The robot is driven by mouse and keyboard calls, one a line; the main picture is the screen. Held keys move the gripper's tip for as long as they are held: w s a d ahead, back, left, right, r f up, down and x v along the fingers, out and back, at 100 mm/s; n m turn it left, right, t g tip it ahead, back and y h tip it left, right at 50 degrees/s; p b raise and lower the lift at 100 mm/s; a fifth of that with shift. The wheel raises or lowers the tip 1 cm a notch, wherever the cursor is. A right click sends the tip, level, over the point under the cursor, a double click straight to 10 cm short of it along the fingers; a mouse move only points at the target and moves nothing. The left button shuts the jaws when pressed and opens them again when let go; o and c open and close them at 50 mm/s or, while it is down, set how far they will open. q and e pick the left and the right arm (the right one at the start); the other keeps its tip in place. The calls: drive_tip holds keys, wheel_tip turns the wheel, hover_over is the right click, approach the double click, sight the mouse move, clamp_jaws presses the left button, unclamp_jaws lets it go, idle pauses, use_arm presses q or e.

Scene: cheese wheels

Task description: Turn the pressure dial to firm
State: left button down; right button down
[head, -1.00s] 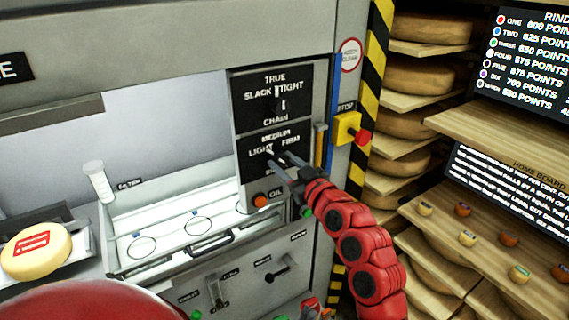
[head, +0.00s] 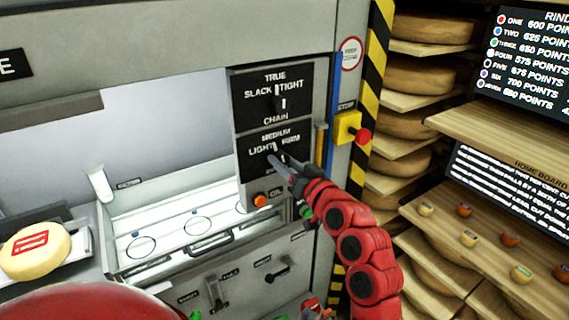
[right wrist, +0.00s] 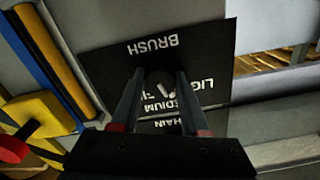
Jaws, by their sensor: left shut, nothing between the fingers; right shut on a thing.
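The pressure dial (right wrist: 162,88) is a small dark knob with a white pointer on a black panel (head: 246,172) labelled light, medium and firm. In the head view its pointer (head: 275,147) points up, slightly left, near medium. My right gripper (head: 275,160) is at the knob, coming from the lower right. In the right wrist view my right gripper (right wrist: 160,75) has a finger on each side of the knob and is shut on it, covering part of the labels.
A chain dial (head: 277,103) sits just above. An orange button (head: 260,200) is below the panel. A yellow box with a red stop button (head: 362,136) is to the right. A cheese wheel (head: 35,252) lies at the left, and shelves of cheese stand at the right.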

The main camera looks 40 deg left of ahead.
drive_tip(key=m, duration=0.3)
drive_tip(key=shift+r+p, duration=0.1)
drive_tip(key=shift+p, duration=0.2)
drive_tip(key=m+p, duration=0.1)
drive_tip(key=m, duration=0.1)
drive_tip(key=shift+m, duration=0.4)
drive_tip(key=m+p, duration=0.2)
drive_tip(key=m, duration=0.1)
drive_tip(key=shift+r, duration=0.15)
drive_tip(key=shift+s+m+p, duration=0.1)
drive_tip(key=shift+m+p, duration=1)
drive_tip(key=shift+m, duration=0.5)
drive_tip(key=shift+c, duration=2.1)
unclamp_jaws()
drive_tip(key=shift+f, duration=0.2)
